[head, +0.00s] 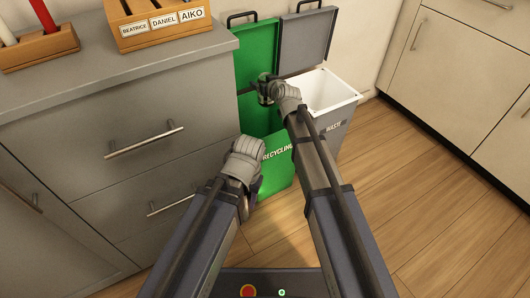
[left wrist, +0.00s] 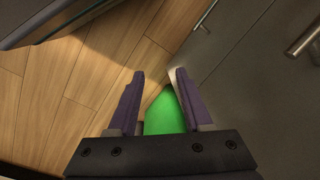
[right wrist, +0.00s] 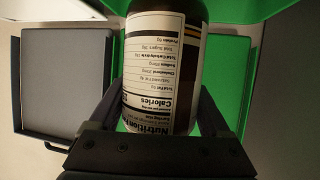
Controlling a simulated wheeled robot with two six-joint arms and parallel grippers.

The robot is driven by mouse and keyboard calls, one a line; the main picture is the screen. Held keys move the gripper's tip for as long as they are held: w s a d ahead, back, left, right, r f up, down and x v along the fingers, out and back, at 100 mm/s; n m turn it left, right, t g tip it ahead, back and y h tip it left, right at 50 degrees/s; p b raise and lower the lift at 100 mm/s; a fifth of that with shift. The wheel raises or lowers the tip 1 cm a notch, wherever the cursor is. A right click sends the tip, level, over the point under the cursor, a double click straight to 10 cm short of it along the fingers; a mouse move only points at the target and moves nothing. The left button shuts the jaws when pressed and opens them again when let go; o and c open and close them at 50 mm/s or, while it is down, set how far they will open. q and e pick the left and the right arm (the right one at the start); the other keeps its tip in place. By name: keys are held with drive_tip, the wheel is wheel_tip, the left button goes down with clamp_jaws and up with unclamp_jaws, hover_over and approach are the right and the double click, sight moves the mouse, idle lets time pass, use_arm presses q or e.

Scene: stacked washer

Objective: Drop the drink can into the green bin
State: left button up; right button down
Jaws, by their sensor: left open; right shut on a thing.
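The drink can (right wrist: 165,65) fills the middle of the right wrist view. It is a dark brown cylinder with a white nutrition label; its far end is cut off. My right gripper (right wrist: 160,105) is shut on it. In the head view that gripper (head: 266,90) is above the green bin (head: 277,172), in front of its raised green lid (head: 256,45); the can is mostly hidden there. The bin is marked RECYCLING, and my arms hide much of its opening. My left gripper (left wrist: 160,88) is open and empty, low beside the green bin's front.
A grey WASTE bin (head: 345,120) with a raised grey lid (head: 306,40) stands right of the green bin. Grey drawers (head: 150,150) with bar handles stand close on the left. The wooden floor (head: 430,200) at right is clear.

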wheel_tip(320, 180, down, 3)
drive_tip(key=shift+f+b, duration=0.2)
drive_tip(key=shift+b, duration=1.05)
use_arm(q)
wheel_tip(320, 180, down, 3)
drive_tip(key=shift+f, duration=0.2)
use_arm(e)
unclamp_jaws()
use_arm(q)
wheel_tip(320, 180, up, 3)
drive_tip(key=p, duration=0.3)
use_arm(e)
drive_tip(key=v, duration=0.8)
drive_tip(key=shift+w, duration=0.1)
